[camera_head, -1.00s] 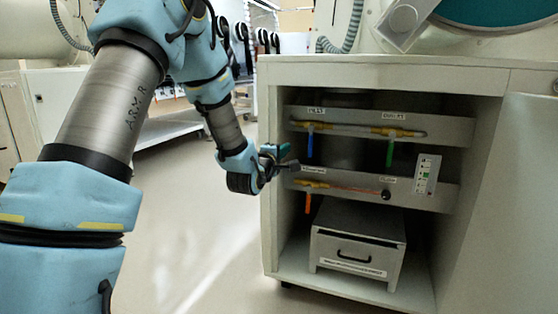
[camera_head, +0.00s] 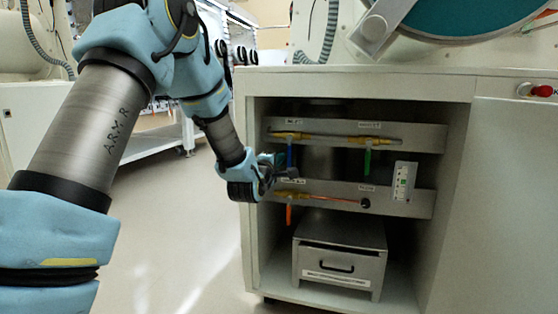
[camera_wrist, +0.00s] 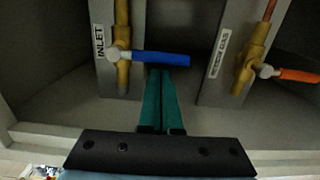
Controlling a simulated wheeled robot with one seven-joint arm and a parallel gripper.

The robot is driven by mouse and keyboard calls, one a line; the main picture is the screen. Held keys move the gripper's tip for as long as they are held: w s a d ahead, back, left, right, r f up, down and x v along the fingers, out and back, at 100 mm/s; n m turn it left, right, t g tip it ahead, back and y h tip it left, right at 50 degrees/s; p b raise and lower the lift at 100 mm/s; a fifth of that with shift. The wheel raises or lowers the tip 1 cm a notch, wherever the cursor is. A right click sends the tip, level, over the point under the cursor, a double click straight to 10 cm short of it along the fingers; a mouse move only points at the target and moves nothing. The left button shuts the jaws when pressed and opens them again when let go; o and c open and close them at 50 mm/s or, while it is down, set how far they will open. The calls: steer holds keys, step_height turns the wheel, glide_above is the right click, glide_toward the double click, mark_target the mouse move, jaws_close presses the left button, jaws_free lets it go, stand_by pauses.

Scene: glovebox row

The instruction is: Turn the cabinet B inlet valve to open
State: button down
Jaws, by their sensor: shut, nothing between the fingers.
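The inlet valve has a blue lever (camera_wrist: 161,59) on a white hub, mounted on a yellow brass pipe (camera_wrist: 122,45) beside an "INLET" label (camera_wrist: 99,41). The lever lies across the pipe. In the head view the lever (camera_head: 289,155) hangs down from the upper panel. My gripper (camera_wrist: 167,73) has its teal fingers shut together and empty. The fingertips are right at the lever's side near its middle; I cannot tell whether they touch it. In the head view my gripper (camera_head: 280,164) is at the left of the open cabinet, partly hiding the lever's lower end.
An orange lever (camera_wrist: 299,75) sits on the lower panel by a "PURGE GAS" label (camera_wrist: 219,53). A green lever (camera_head: 367,161) hangs at the upper right. A drawer box (camera_head: 338,261) stands below. The cabinet's left wall (camera_head: 249,235) is close to my arm.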

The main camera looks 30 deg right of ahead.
steer(key=shift+s+d+f+n, duration=0.15)
steer(key=shift+s+d+n, duration=0.1)
steer(key=shift+n, duration=0.45)
steer(key=shift+s+d+n+p, duration=0.15)
steer(key=shift+s+d+n, duration=0.2)
steer(key=shift+n, duration=0.5)
steer(key=shift+s+d+n+p, duration=0.15)
steer(key=shift+s+d+n, duration=0.15)
steer(key=shift+n, duration=0.55)
steer(key=s+d+r+n+t+p, duration=0.1)
steer(key=s+d+r+n+p, duration=0.2)
steer(key=n, duration=1)
steer(key=shift+s+d+r+n+p, duration=0.35)
steer(key=shift+d+r+n+p, duration=0.1)
steer(key=shift+d+p, duration=0.1)
